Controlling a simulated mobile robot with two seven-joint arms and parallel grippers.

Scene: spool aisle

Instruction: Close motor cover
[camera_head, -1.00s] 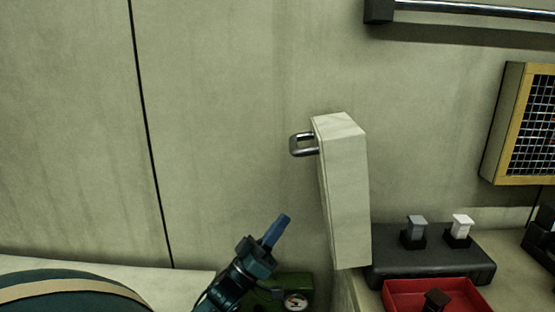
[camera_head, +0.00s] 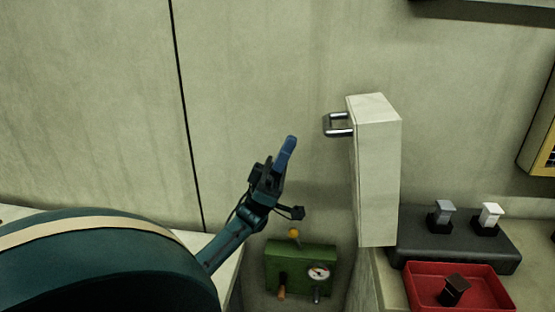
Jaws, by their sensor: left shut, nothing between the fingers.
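The motor cover (camera_head: 376,170) is a pale upright panel standing open at the right of centre. Its metal handle (camera_head: 338,125) sticks out from its left face near the top. My left gripper (camera_head: 288,148) is shut and empty, with its blue fingertips pointing up. It is to the left of the cover and a little below the handle, apart from both in the picture. A green box (camera_head: 300,257) with a gauge, an orange knob and small levers sits below the gripper, left of the cover's foot. My right gripper is not in view.
A dark block (camera_head: 460,254) with a grey and a white switch lies right of the cover. A red tray (camera_head: 416,274) holding a dark piece is in front of it. A yellow-framed grille (camera_head: 538,150) is at the right edge. The wall area left of the gripper is clear.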

